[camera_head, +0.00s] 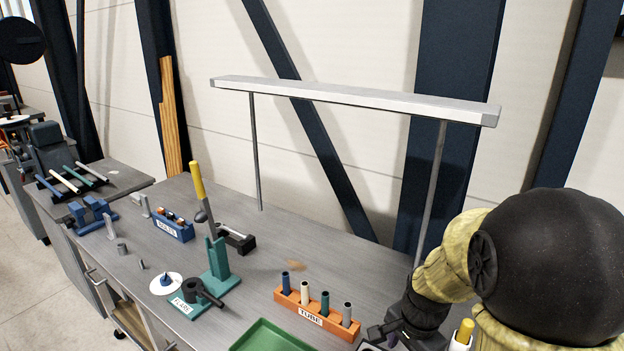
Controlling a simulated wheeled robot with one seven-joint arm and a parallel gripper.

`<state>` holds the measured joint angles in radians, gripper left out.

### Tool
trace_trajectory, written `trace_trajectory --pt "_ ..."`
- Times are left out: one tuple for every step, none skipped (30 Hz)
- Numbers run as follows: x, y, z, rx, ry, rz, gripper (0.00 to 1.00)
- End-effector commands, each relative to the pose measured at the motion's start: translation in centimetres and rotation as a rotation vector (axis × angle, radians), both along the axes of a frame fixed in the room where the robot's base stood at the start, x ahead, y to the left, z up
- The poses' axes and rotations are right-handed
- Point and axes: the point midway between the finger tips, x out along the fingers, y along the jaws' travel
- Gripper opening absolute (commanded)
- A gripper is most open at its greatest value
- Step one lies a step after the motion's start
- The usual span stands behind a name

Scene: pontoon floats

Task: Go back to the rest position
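My arm, with its yellow sleeves and large black rounded joint, fills the lower right of the head view. A dark part at its lower end, which looks like my gripper (398,330), is beside the right end of an orange tube rack and near the bottom edge. Its fingertips do not show clearly, so I cannot tell whether it is open or shut, or holds anything. The grey workbench (350,260) lies under it.
The orange rack (318,322) holds several upright tubes. A green tray (272,338) is at the bottom edge. A teal press with a yellow handle (197,180) stands left of centre, near a blue bin (172,230). A lamp bar (350,97) on two posts spans the bench's back.

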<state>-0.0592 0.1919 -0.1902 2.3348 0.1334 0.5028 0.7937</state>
Motion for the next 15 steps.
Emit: trace_trajectory --pt "-0.7 0.4 0.2 -0.012 -0.012 0.094 0.51" --pt "-1.0 0.6 0.3 -0.021 -0.020 0.156 0.51" --pt "-1.5 0.9 0.4 -0.034 -0.028 0.239 0.51" --pt "-1.8 1.1 0.5 -0.045 -0.036 0.303 0.51" --pt "-2.2 1.3 0.5 -0.055 -0.041 0.365 0.51" --pt "-2.6 1.6 0.6 -0.070 -0.052 0.447 0.51" --pt "-3.0 1.8 0.7 -0.082 -0.059 0.511 0.51" --pt "-3.3 2.0 0.7 -0.094 -0.065 0.573 0.51" --pt "-3.8 2.3 0.8 -0.111 -0.075 0.656 0.51" --pt "-4.1 2.5 0.9 -0.124 -0.081 0.715 0.51" --pt "-4.4 2.6 0.9 -0.136 -0.085 0.772 0.51" --pt "-4.8 2.9 1.0 -0.152 -0.093 0.840 0.51" --pt "-5.0 3.0 1.0 -0.162 -0.097 0.884 0.51" --pt "-5.2 3.1 1.0 -0.171 -0.100 0.922 0.51" --pt "-5.4 3.2 1.0 -0.180 -0.103 0.963 0.51"
